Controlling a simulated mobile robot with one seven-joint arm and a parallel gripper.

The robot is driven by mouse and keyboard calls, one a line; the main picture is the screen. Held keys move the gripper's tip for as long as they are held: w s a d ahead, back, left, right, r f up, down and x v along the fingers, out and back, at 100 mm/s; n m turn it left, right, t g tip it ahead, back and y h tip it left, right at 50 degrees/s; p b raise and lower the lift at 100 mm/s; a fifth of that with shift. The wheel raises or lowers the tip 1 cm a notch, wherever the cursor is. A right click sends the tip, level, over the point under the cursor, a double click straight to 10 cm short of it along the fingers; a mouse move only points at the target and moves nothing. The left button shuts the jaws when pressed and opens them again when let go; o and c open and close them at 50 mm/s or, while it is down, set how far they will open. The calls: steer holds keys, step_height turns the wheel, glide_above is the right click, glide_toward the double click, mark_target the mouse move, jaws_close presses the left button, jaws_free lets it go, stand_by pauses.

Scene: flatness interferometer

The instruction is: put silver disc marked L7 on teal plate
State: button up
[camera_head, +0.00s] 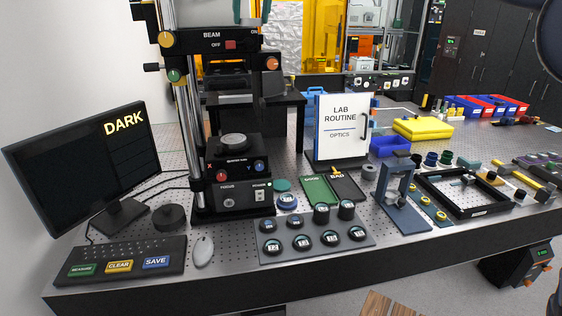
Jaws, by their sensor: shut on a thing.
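A grey tray (268,258) near the table's front edge carries several dark round holders with silver, labelled discs; one front disc (274,244) seems to read 72. The other labels are too small to read surely, so I cannot tell which disc, if any, is L7. A small flat teal round piece (281,185), possibly the teal plate, lies behind the tray beside the instrument's base. A disc with a blue and white top (287,202) sits just in front of it.
The interferometer column (232,150) stands behind, with a monitor (80,160) and keyboard (125,260) at left. Green GOOD (318,192) and black BAD (346,186) trays lie right of the teal piece. A blue-grey stand (400,205) rises right of the disc tray.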

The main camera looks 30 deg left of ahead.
steer(key=w+d, duration=0.3)
steer(key=w, duration=0.7)
steer(key=w+a+f, duration=0.2)
steer(key=w+f, duration=1)
glide_above(280, 183)
steer(key=s+d, duration=0.1)
steer(key=d, duration=0.1)
step_height(280, 183, down, 27)
steer(key=shift+n, duration=0.3)
step_height(280, 183, down, 16)
steer(key=shift+s+r, duration=0.1)
steer(key=shift+r, duration=0.1)
steer(key=shift+f, duration=2.4)
steer(key=shift+f, duration=0.15)
steer(key=o, duration=1)
